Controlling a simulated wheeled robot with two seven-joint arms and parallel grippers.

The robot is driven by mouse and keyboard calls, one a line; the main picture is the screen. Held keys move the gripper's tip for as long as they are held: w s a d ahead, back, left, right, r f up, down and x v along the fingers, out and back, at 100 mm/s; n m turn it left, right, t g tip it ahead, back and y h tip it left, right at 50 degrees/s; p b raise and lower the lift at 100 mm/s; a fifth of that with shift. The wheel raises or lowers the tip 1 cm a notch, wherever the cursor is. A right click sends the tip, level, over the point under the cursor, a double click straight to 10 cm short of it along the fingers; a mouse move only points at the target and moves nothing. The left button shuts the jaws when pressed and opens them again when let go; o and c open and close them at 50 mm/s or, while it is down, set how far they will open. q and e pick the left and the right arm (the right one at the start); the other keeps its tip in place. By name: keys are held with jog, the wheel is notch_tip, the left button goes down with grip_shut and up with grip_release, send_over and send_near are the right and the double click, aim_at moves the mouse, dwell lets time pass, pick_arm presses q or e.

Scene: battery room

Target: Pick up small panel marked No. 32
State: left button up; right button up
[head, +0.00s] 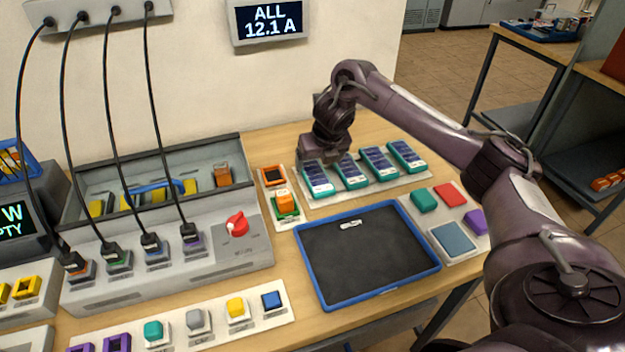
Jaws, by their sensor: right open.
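Several small panels with dark blue cells and teal frames stand in a row on a white strip (362,193) at the back of the table. They are the leftmost panel (318,180), the second (350,173), the third (378,162) and the rightmost (406,157). Their markings are too small to read, so I cannot tell which is No. 32. My right gripper (318,163) is open, pointing down at the far end of the leftmost panel and hiding that end. I cannot tell whether it touches the panel. My left gripper is out of view.
A blue-rimmed dark tray (370,262) with a small white tag lies in front of the panels. A board with coloured pieces (447,215) is to its right. An orange block (285,201) and a grey charger with a red knob (237,224) stand left.

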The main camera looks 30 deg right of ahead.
aim_at(316, 174)
jog(key=shift+x, duration=0.8)
jog(key=x, duration=0.2)
jog(key=p+x, duration=0.1)
jog(key=x, duration=0.2)
jog(key=shift+s+p, duration=0.25)
jog(key=shift+p, duration=0.05)
jog(key=shift+c, duration=0.8)
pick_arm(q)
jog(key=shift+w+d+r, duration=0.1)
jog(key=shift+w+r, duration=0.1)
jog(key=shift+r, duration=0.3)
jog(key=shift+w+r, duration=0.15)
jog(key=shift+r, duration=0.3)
pick_arm(e)
jog(key=c, duration=1)
